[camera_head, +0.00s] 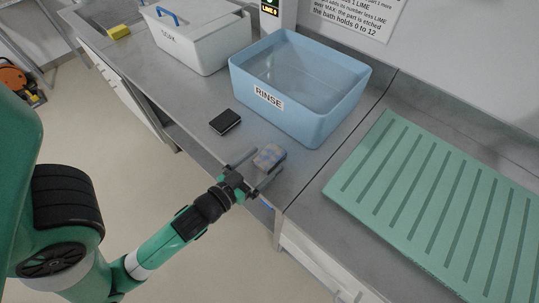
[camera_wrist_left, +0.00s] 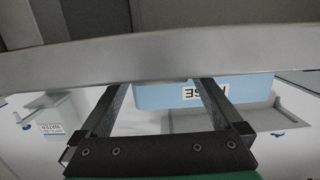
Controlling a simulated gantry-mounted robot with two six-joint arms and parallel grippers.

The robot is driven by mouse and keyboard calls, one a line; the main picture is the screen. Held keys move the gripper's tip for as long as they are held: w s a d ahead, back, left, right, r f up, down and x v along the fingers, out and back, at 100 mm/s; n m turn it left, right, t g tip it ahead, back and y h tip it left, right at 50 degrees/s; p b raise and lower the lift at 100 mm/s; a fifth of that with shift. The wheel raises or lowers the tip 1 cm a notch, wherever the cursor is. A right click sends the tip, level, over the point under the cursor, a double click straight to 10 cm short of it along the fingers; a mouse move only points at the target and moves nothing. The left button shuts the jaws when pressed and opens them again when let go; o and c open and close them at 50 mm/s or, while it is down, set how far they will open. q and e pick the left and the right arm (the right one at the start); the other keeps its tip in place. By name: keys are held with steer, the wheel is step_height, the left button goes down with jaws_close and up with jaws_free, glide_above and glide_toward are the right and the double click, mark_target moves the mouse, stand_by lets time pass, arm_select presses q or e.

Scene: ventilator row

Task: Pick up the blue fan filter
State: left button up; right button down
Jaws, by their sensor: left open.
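The fan filter (camera_head: 271,153), a small grey block with faded blue patches, lies on the grey counter near its front edge in the head view. My left gripper (camera_head: 267,163) is open at the counter's front edge, with one finger to either side of the filter's near end. I cannot tell whether the fingers touch it. In the left wrist view the open fingers (camera_wrist_left: 161,88) point toward a grey band, and the filter does not show there. My right gripper is not in view.
A blue RINSE tub (camera_head: 337,119) stands just behind the filter. A black block (camera_head: 225,121) lies to the left. A white lidded SOAK box (camera_head: 190,50) stands behind that. A green ribbed mat (camera_head: 366,161) covers the right counter. A yellow block (camera_head: 118,31) lies far left.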

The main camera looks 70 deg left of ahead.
mark_target(270, 156)
arm_select(q)
steer(key=x, duration=0.3)
steer(key=shift+r, duration=0.1)
steer(key=shift+w+a, duration=0.2)
steer(key=c, duration=1.3)
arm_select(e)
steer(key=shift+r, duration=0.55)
arm_select(q)
steer(key=shift+p, duration=0.3)
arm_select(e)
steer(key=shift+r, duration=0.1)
